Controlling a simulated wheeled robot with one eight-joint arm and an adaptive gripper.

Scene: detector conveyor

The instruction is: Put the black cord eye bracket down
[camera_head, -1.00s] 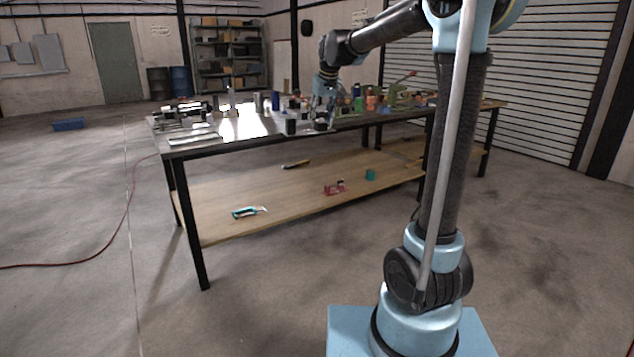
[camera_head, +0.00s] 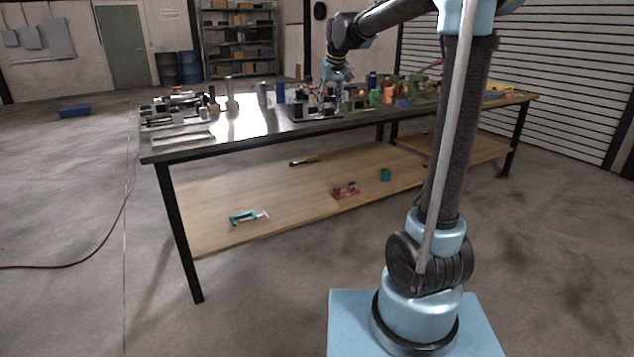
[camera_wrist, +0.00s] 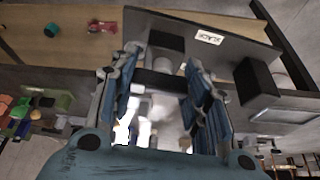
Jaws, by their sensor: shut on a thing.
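My gripper (camera_head: 331,92) is over the tabletop, above a dark plate with black blocks. In the wrist view its two blue fingers (camera_wrist: 160,75) point up the picture and are closed on a dark piece (camera_wrist: 157,82) that spans the gap between them. I take this piece to be the black cord eye bracket; its eye is not clear to see, and the fingers cover its ends. The dark plate (camera_wrist: 225,38) with a white label is beyond the fingertips. Whether the bracket touches it cannot be told.
A black block (camera_wrist: 256,82) stands right of the fingers, and another black block (camera_wrist: 166,41) is beyond the tips. Green and orange items (camera_head: 378,97) crowd the table (camera_head: 225,134) to the right; metal cylinders stand to the left.

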